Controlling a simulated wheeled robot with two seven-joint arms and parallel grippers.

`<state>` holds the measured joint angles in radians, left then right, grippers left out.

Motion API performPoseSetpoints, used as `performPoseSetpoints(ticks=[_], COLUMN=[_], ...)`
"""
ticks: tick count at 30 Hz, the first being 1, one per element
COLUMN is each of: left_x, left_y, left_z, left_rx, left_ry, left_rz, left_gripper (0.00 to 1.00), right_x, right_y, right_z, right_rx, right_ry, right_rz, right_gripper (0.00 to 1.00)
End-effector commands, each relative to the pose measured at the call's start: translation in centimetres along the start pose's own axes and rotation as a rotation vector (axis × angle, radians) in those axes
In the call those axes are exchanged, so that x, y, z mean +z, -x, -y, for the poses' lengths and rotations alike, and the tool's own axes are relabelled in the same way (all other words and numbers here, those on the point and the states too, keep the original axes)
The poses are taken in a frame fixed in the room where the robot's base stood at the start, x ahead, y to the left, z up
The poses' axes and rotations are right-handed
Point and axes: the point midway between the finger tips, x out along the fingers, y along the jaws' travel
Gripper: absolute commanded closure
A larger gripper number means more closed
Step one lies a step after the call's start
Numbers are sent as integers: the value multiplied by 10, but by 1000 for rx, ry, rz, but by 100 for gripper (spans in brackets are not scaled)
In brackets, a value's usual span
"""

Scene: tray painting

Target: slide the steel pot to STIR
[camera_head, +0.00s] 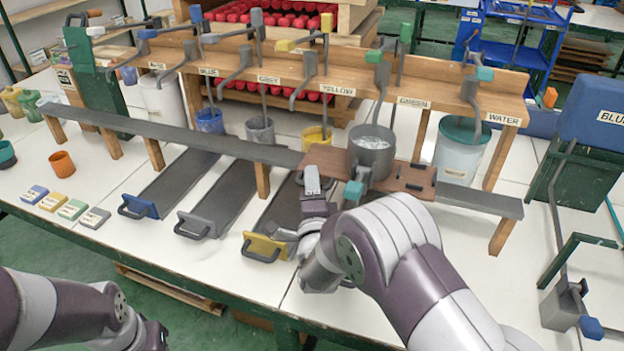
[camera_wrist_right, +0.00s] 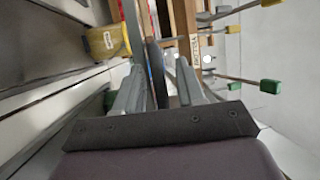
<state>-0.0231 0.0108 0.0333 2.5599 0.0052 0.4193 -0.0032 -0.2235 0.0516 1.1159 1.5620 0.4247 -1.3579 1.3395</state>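The steel pot (camera_head: 371,153) stands upright on a brown sliding board (camera_head: 405,180) on the long grey rail, at the green and yellow end, with pale contents inside. A teal-ended handle (camera_head: 354,191) sticks out at its front. My right gripper (camera_head: 313,182) is in front of the board's left end, left of the pot's handle. In the wrist view its two fingers (camera_wrist_right: 158,85) stand apart, with a dark strip showing between them; I see no clear grip. A small label at the left end of the shelf (camera_head: 157,66) is too small to read. My left gripper (camera_head: 152,335) is low at the left, its fingers unclear.
The grey rail (camera_head: 215,140) left of the board is clear. Blue, grey and yellow handled trays (camera_head: 138,207) lie below it. Levers hang from the shelf (camera_head: 340,80) above the blue bucket (camera_head: 209,121), grey bucket (camera_head: 260,131) and yellow bucket (camera_head: 316,137).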

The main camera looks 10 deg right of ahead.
Motion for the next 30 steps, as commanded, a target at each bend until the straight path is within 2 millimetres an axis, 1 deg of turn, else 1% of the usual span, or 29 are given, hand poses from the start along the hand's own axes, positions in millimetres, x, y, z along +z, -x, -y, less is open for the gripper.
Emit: performPoseSetpoints(ticks=[1, 4, 11, 12, 14, 15, 23, 26, 28, 30], left_x=[0, 0, 0, 0, 0, 0, 0, 1, 2, 3], left_y=[0, 0, 0, 0, 0, 0, -3, -9, -15, -24], left_z=[0, 0, 0, 0, 0, 0, 0, 0, 0, 0], left_rx=[0, 0, 0, 0, 0, 0, 0, 0, 0, 0], left_ry=[0, 0, 0, 0, 0, 0, 0, 0, 0, 0], left_rz=[0, 0, 0, 0, 0, 0, 0, 0, 0, 0], left_gripper=[61, 61, 61, 61, 61, 61, 61, 61, 61, 61], right_x=[0, 0, 0, 0, 0, 0, 3, 13, 23, 38], right_y=[-6, -12, -14, -14, -14, -14, -16, -19, -23, -29], right_z=[0, 0, 0, 0, 0, 0, 0, -1, -2, -3], right_rx=[0, 0, 0, 0, 1, 0, -4, -7, -9, -11], right_ry=[0, 1, 1, 1, 1, 1, 0, -1, -3, -3], right_rz=[-2, 0, 1, 1, 1, 1, 1, 2, 2, 3], right_gripper=[61, 61, 61, 67, 87, 100, 100, 100, 100, 100])
